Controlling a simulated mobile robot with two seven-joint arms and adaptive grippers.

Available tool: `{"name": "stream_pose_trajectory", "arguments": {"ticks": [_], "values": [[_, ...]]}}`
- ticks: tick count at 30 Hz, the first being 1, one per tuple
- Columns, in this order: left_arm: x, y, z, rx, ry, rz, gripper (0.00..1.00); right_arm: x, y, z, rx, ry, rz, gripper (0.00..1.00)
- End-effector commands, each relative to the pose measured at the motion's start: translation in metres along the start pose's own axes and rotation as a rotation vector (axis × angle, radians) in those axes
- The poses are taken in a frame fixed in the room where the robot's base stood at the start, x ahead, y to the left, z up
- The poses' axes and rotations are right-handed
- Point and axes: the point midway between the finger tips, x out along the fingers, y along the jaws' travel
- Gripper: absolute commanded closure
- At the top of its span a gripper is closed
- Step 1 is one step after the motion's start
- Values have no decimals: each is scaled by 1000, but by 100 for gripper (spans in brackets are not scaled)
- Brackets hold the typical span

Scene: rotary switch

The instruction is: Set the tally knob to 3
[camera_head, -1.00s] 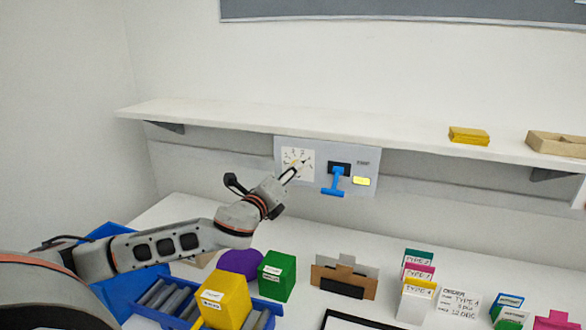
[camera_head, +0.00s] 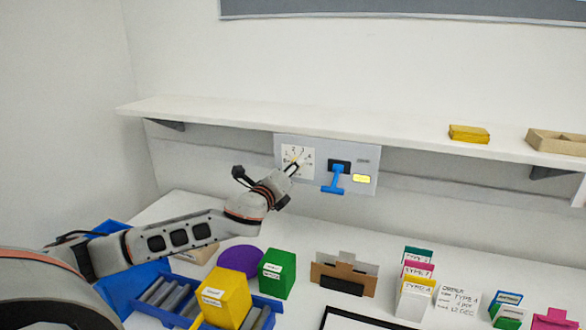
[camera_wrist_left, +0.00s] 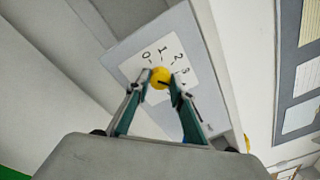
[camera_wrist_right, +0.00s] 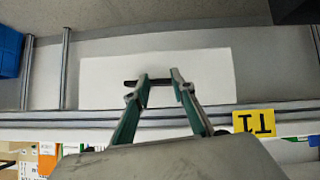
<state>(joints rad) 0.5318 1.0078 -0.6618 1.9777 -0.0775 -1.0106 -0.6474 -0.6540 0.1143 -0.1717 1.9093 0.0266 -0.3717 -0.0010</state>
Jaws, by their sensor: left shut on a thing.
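The tally knob is a small round yellow knob (camera_wrist_left: 160,78) on a white dial plate (camera_head: 288,150) with printed numbers; 0, 1, 2 and 3 show in the left wrist view. The plate is on a grey wall panel under the shelf. My left gripper (camera_wrist_left: 162,80) has its fingertips on either side of the knob and is shut on it. In the head view this gripper (camera_head: 291,168) is at the dial's lower part. Which number the knob points to cannot be told. My right gripper (camera_wrist_right: 162,77) is open, away from the dial, with a gap between its fingertips.
A blue lever (camera_head: 334,180) and a lit yellow button (camera_head: 361,178) sit right of the dial. A white shelf (camera_head: 350,130) runs above the panel.

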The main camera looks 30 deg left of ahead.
Motion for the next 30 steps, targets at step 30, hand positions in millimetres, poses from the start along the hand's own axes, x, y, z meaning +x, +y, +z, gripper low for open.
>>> {"name": "stream_pose_trajectory", "arguments": {"ticks": [30], "values": [[0, 2, -2, -578, -29, -30, 99, 0, 0, -3, -4, 6, -2, 76]]}}
